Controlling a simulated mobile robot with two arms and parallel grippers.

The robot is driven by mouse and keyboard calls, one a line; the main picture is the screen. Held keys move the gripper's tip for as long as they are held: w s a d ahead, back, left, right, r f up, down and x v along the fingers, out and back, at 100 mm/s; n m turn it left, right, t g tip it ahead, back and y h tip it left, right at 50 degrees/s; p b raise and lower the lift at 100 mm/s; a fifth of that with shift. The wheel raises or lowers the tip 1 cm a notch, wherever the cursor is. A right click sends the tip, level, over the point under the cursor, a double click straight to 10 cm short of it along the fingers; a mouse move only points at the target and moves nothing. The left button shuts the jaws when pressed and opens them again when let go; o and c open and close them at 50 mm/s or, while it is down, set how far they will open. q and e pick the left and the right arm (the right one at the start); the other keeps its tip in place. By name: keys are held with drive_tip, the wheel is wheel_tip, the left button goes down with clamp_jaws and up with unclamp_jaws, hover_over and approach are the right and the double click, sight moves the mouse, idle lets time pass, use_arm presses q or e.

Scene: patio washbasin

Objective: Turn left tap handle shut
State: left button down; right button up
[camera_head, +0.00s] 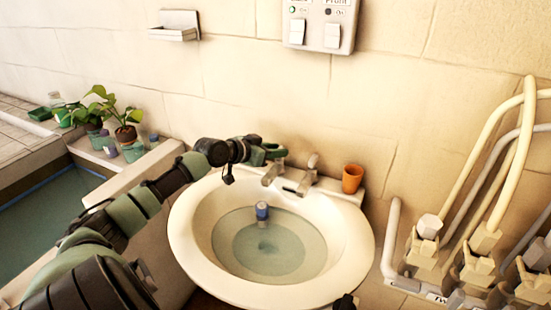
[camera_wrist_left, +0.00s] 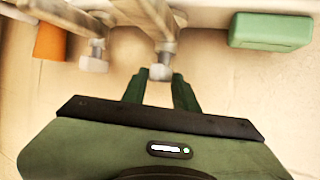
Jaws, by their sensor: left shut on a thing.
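The white washbasin (camera_head: 188,238) has two metal taps at its back rim. The left tap (camera_head: 271,174) is partly hidden by my left gripper (camera_head: 276,154) in the head view. In the left wrist view the left tap's handle (camera_wrist_left: 161,72) sits between the fingertips of my left gripper (camera_wrist_left: 161,82), which is shut on it. The right tap (camera_head: 308,177) stands apart from the gripper and also shows in the left wrist view (camera_wrist_left: 94,58).
An orange cup (camera_head: 352,179) stands right of the taps. A green block (camera_wrist_left: 271,31) lies beside the left tap. A small blue-topped object (camera_head: 262,211) is in the basin water. Potted plants (camera_head: 126,132) stand at left; thick pipes and valves (camera_head: 480,255) are at right.

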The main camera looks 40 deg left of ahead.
idle(0.5)
use_arm(q)
drive_tip(key=c, duration=1.4)
unclamp_jaws()
drive_tip(key=shift+w, duration=0.2)
drive_tip(key=shift+s+r, duration=0.1)
drive_tip(key=shift+s, duration=0.5)
drive_tip(key=shift+b+v, duration=0.4)
drive_tip(key=shift+v, duration=2.85)
drive_tip(key=shift+a, duration=0.15)
